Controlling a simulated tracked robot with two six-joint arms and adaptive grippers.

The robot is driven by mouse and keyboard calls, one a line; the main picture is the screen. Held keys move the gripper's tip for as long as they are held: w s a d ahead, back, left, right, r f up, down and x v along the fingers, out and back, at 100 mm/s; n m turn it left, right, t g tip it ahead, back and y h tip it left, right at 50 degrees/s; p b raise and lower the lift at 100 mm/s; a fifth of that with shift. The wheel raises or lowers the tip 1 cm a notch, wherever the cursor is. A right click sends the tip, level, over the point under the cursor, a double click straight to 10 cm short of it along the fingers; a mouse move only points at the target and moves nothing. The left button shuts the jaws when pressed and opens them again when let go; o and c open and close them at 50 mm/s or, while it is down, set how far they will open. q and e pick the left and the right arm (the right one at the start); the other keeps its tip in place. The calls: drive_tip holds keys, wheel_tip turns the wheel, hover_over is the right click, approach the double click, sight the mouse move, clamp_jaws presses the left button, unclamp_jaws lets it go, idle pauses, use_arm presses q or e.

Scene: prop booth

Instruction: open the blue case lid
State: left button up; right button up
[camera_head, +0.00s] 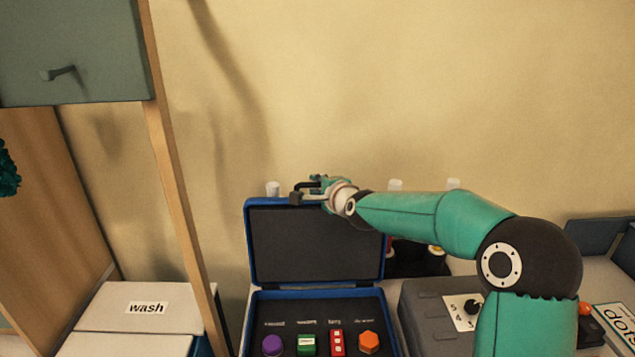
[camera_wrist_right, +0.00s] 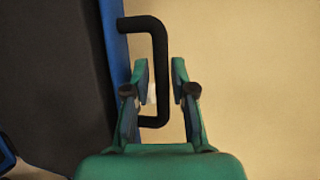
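The blue case (camera_head: 318,294) stands open in the head view, its dark-lined lid (camera_head: 315,245) raised nearly upright behind the base. The lid also fills the left of the right wrist view (camera_wrist_right: 50,80). A black C-shaped handle (camera_wrist_right: 160,55) sticks out from the lid's blue edge. My right gripper (camera_head: 312,190) is at the top edge of the lid. In the right wrist view its two fingers (camera_wrist_right: 160,72) are apart, one on each side of the handle's bar, with gaps visible. My left gripper is not in view.
The case holds a purple piece (camera_head: 272,345), a green block (camera_head: 307,344), a red block (camera_head: 337,343) and an orange hexagon (camera_head: 369,342). A box labelled "wash" (camera_head: 110,320) is left, beyond a wooden post (camera_head: 178,180). A grey dial box (camera_head: 425,310) stands right. The wall is behind.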

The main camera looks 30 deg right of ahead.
drive_tip(key=shift+w, duration=0.25)
drive_tip(key=c, duration=0.5)
drive_tip(key=shift+f, duration=0.1)
clamp_jaws()
drive_tip(key=s+a+t+b, duration=0.2)
drive_tip(key=s+b, duration=0.3)
drive_tip(key=b, duration=0.4)
drive_tip(key=shift+s+a+n+h, duration=0.15)
drive_tip(key=shift+a+n+h, duration=0.2)
drive_tip(key=shift+a, duration=0.25)
